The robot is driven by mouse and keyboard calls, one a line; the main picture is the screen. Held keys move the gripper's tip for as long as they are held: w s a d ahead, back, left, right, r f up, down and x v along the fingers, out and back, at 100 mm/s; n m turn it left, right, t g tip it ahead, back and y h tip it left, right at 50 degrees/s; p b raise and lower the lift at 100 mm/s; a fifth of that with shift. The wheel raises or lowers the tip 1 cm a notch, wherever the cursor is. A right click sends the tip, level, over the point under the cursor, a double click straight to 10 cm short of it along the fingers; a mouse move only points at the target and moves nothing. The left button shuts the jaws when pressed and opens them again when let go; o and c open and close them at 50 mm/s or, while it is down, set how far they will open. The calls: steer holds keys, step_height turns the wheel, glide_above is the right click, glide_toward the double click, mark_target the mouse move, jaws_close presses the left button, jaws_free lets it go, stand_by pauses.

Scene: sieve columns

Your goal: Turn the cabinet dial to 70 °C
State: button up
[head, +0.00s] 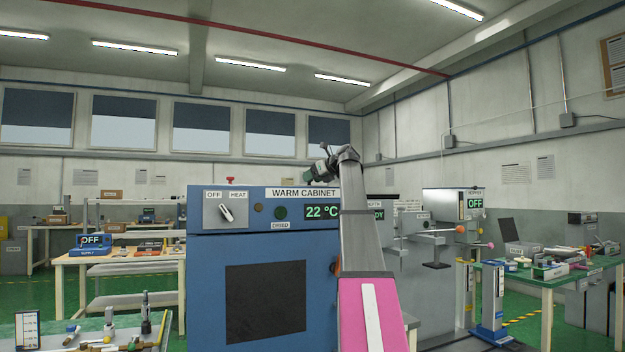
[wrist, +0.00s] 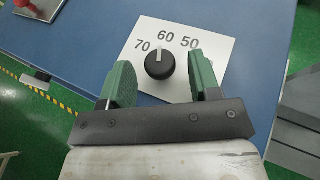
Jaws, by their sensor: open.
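The cabinet dial (wrist: 160,66) is a round black knob on a white plate marked 70, 60 and 50 from left to right. Its white pointer line faces up, toward the 60. My gripper (wrist: 162,73) is open, its green fingers on either side of the knob with a gap visible on each side. In the head view my gripper (head: 322,170) is over the top of the blue warm cabinet (head: 210,285), and the dial cannot be seen there. The cabinet's display (head: 322,212) reads 22 °C.
An OFF/HEAT switch (head: 226,212) sits on the cabinet front, its pointer leaning toward OFF. A red knob (wrist: 28,5) stands on the blue surface at the wrist view's upper left. Workbenches stand left and right of the cabinet.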

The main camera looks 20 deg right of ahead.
steer(key=shift+w+a+f, duration=0.1)
steer(key=shift+w, duration=0.05)
steer(key=c, duration=0.9)
steer(key=shift+w+n+y, duration=0.1)
steer(key=shift+n+y, duration=0.3)
steer(key=shift+y, duration=0.1)
steer(key=n+g+y, duration=0.2)
steer(key=shift+w+d+n+g+y, duration=0.2)
steer(key=shift+d+n+g+y, duration=0.1)
steer(key=shift+d+n, duration=0.1)
steer(key=shift+w+n+g+y, duration=0.2)
steer(key=shift+n+g+y, duration=1.1)
steer(key=shift+n+g, duration=0.9)
